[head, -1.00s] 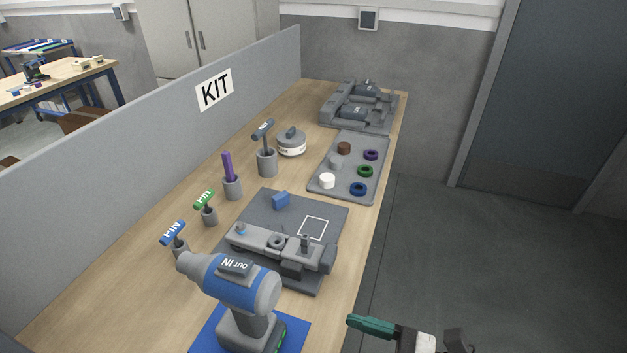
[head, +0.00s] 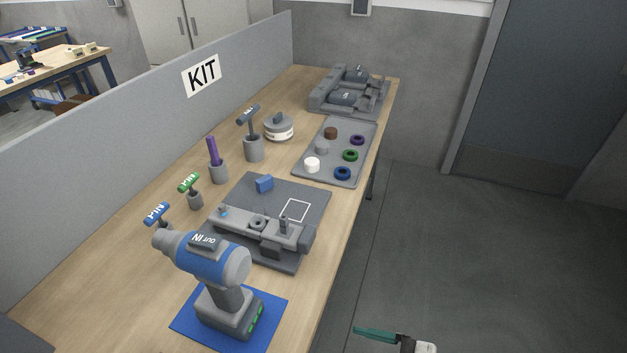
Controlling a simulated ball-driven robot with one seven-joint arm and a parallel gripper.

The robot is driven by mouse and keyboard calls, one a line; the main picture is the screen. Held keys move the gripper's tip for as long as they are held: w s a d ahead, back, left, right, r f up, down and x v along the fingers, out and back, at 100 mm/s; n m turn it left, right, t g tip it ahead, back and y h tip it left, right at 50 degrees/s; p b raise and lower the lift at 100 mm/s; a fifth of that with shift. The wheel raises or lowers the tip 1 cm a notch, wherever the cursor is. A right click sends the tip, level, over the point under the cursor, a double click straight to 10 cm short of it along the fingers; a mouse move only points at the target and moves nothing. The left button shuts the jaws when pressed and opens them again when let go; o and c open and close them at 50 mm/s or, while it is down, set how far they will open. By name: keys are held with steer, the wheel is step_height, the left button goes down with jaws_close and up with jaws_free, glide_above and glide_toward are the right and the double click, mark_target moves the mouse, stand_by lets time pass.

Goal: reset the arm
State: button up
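My gripper (head: 374,334) shows at the bottom edge of the head view, right of the bench, over the dark floor. A teal finger points left, with dark and white parts of my arm behind it. I see only a single finger shape, so I cannot tell whether the gripper is open or shut. Nothing shows in it. Most of my arm is below the picture.
The wooden bench (head: 110,262) holds a blue-grey drill (head: 212,262) on a blue mat (head: 262,335), a grey fixture (head: 262,232), pin tools in holders, and a tray (head: 309,181) of coloured rings. A grey partition (head: 120,125) stands left. The floor (head: 490,260) at right is clear.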

steer(key=s+d+f+n+g+h, duration=0.2)
steer(key=s+d+f+n+h, duration=0.3)
steer(key=s+d+n+h, duration=0.2)
steer(key=s+d+f+n+g+h, duration=0.2)
steer(key=s+d+f+n+h, duration=0.3)
steer(key=d+n, duration=0.5)
steer(key=shift+s+d+f+h, duration=0.35)
steer(key=shift+s+d+h, duration=0.6)
steer(key=shift+s, duration=0.25)
steer(key=shift+c, duration=0.2)
